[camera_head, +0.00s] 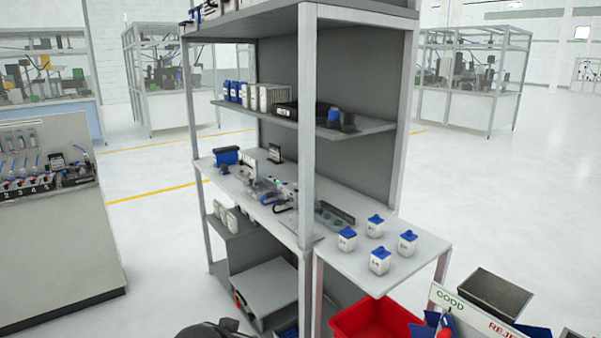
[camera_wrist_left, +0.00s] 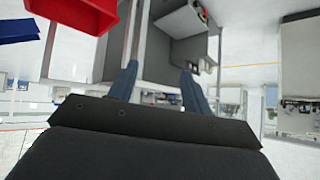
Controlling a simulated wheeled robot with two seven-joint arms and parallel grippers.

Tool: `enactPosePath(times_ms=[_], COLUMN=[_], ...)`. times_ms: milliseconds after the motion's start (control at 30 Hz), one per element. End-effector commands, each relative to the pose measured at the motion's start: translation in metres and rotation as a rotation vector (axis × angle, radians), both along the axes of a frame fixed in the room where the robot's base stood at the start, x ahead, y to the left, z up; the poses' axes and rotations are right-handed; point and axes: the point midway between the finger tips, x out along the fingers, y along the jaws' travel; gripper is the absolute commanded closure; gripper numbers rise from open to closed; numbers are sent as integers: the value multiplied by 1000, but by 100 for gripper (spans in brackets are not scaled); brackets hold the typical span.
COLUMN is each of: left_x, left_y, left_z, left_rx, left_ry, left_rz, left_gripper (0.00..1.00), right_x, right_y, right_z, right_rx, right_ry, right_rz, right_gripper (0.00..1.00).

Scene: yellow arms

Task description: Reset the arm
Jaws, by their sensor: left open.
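My left gripper (camera_wrist_left: 158,88) shows in the left wrist view with its two dark blue fingers apart and nothing between them. Behind the fingers are the grey shelf's lower part and the floor, at a distance. In the head view a dark rounded part at the bottom edge may be part of my arm, but no gripper fingers can be made out there. My right gripper is in neither view.
A grey shelving unit (camera_head: 308,130) stands ahead. Its side table (camera_head: 345,262) bears several white containers with blue lids. A red bin (camera_head: 375,318) sits below, near a GOOD/REJECT sign (camera_head: 475,315). A grey cabinet (camera_head: 60,240) stands left. Open floor (camera_head: 160,240) lies between.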

Motion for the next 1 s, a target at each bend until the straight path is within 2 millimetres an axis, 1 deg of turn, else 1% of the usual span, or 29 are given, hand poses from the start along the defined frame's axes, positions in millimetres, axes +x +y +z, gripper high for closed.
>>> enactPosePath(times_ms=[33, 167, 300, 467, 567, 600, 800, 900, 1000], left_x=[-13, -42, -77, -122, -153, -166, -230, -257, -275], left_y=[1, 3, 5, 5, 4, 4, 1, 1, 1], left_z=[-18, -57, -100, -145, -170, -180, -221, -235, -244], left_rx=[-6, -16, -24, -32, -36, -37, -43, -42, -41], left_ry=[36, 117, 209, 315, 383, 409, 537, 585, 619], left_rz=[4, 14, 25, 34, 38, 40, 43, 45, 46], left_gripper=[51, 51, 51, 51, 51, 51, 51, 51, 51], right_x=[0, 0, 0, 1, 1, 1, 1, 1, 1], right_y=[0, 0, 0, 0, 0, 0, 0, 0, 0], right_z=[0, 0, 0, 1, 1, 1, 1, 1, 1], right_rx=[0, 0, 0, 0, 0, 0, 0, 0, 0], right_ry=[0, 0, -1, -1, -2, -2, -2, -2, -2], right_rz=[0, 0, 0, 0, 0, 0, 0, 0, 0], right_gripper=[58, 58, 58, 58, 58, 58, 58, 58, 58])
